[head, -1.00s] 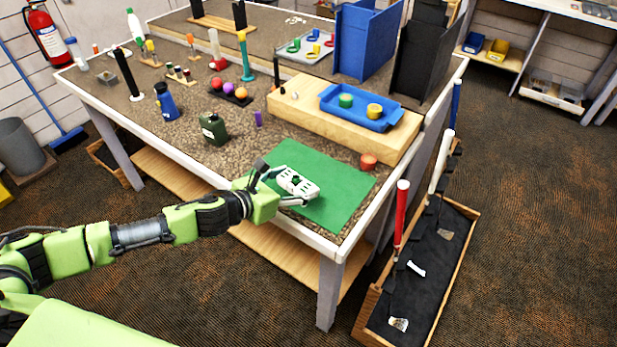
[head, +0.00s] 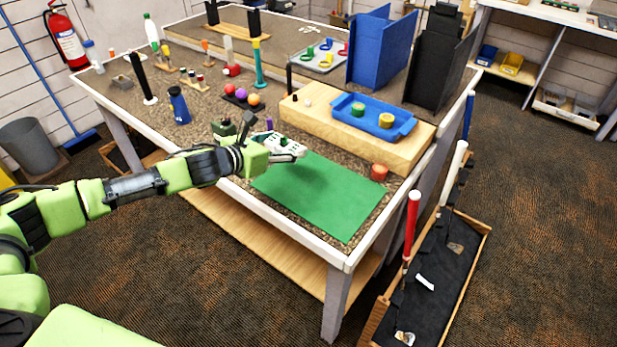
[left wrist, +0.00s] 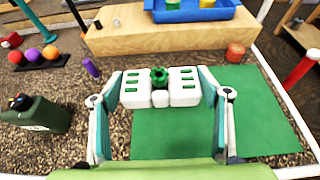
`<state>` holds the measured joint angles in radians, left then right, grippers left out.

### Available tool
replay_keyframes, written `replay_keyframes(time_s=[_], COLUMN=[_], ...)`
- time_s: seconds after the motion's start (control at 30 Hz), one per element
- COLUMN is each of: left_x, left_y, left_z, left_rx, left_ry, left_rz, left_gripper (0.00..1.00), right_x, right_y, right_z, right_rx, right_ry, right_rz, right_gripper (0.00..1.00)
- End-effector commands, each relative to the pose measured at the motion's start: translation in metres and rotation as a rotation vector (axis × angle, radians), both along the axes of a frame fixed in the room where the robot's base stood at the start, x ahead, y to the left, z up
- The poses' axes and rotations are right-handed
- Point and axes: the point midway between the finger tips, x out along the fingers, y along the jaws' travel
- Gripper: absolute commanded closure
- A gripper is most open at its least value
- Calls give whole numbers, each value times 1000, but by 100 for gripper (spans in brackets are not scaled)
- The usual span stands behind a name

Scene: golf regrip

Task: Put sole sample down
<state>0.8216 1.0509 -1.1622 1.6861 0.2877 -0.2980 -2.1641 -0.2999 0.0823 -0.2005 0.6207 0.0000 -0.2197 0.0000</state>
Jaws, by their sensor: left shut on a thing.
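The sole sample (head: 287,142) is a white block with green bars and a green knob at its middle. It also shows in the left wrist view (left wrist: 185,88). My left gripper (head: 277,148) is shut on it, one finger at each end. The gripper holds it over the far left edge of the green mat (head: 330,200). The mat's left part shows a shadow. In the left wrist view the mat (left wrist: 258,115) lies below and to the right of the sample. My right gripper is not in view.
A dark green canister (left wrist: 36,115) stands left of my gripper, with a small purple piece (left wrist: 91,67) nearby. A wooden block (head: 400,150) bearing a blue tray (head: 345,101) is behind the mat. A red-orange cylinder (head: 379,172) stands by the mat's right corner. The mat is bare.

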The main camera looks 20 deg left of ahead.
Motion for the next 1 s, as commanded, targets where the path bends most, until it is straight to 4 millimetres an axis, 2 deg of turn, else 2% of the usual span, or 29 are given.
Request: replay_keyframes(time_s=[0.03, 0.13, 0.3, 0.47, 0.53, 0.7, 1.0], left_x=[1, 4, 8, 10, 10, 10, 10], left_y=[-16, -32, -51, -58, -65, -62, -62], left_z=[-7, -29, -51, -60, -67, -90, -95], left_rx=[-6, -4, -2, 0, -3, -2, 1], left_ry=[3, 5, 2, -1, 2, 3, -1], left_rz=[-4, -1, 1, 1, 0, 2, 0], left_gripper=[54, 54, 54, 54, 54, 54, 54], right_x=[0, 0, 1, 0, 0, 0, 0], right_y=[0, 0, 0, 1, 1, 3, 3], right_z=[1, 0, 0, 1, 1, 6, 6], right_rx=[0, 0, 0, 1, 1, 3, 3], right_ry=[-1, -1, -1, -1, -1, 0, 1], right_rz=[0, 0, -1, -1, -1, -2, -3], right_gripper=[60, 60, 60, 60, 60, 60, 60])
